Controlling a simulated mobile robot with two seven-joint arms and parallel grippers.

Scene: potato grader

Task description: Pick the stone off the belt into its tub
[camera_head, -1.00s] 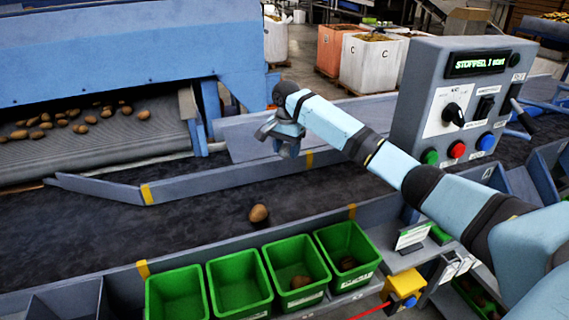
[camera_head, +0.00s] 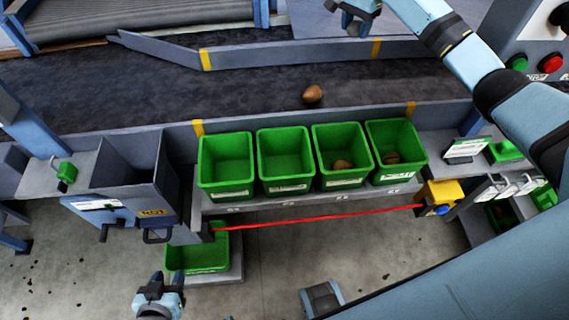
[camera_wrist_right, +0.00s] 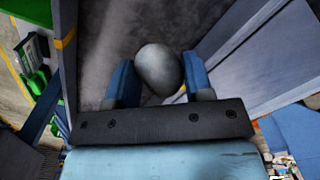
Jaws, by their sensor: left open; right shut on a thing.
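A smooth grey stone (camera_wrist_right: 159,69) is between the fingers of my right gripper (camera_wrist_right: 160,84), which is shut on it. In the head view my right gripper (camera_head: 356,22) is at the top edge, by the belt's far guard wall and partly cut off. The dark belt (camera_head: 130,95) carries one brown potato (camera_head: 313,94). Green tubs stand in a row along the near side: an empty one (camera_head: 226,189), another empty one (camera_head: 286,186), and two (camera_head: 342,182) (camera_head: 396,180) with a brown item inside. Their labels are unreadable. My left gripper (camera_head: 158,290) is open, low over the floor.
A grey bin marked ROT (camera_head: 153,212) stands left of the tubs. Another green tub (camera_head: 197,258) sits lower down. A red cord (camera_head: 320,217) runs in front of the row to a yellow box (camera_head: 440,193). The control panel (camera_head: 535,50) is at right.

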